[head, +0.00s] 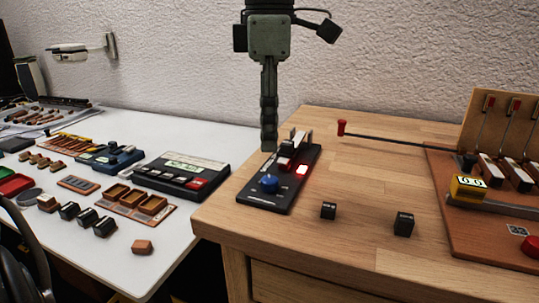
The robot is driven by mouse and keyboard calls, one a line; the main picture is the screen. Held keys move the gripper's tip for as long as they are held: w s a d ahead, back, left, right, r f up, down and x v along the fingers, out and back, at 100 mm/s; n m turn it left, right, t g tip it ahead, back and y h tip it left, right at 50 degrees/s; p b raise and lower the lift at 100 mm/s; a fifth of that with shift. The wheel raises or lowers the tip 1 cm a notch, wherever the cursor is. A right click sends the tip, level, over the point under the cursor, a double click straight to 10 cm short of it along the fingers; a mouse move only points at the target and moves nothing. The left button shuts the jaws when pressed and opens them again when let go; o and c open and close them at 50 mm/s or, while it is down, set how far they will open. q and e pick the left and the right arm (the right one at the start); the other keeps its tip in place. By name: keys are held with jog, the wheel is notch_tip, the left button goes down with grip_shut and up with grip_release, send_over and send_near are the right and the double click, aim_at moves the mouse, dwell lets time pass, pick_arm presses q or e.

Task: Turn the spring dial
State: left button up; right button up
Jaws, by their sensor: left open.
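The dial is a blue round knob (269,183) on the near left part of a narrow black panel (280,199). The panel lies on the wooden desk near its left edge. A lit red part and upright grey pieces stand further back on it. My left gripper (268,147) points straight down, seen edge-on, so its fingers overlap. It is open. Its tips appear behind the dial in the picture, near the panel's back left edge, apart from the knob. Their height above the panel is hard to tell. My right gripper is not in view.
Two small black blocks (328,210) (403,224) stand right of the panel. A red-tipped rod (380,138) runs to the piano action model (475,230) at the right. The white table (110,255) at left holds several small devices and blocks. The desk's middle is clear.

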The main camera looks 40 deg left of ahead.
pick_arm(q)
notch_tip(320, 180, up, 4)
jog(key=shift+f, duration=0.1)
dwell(0.8)
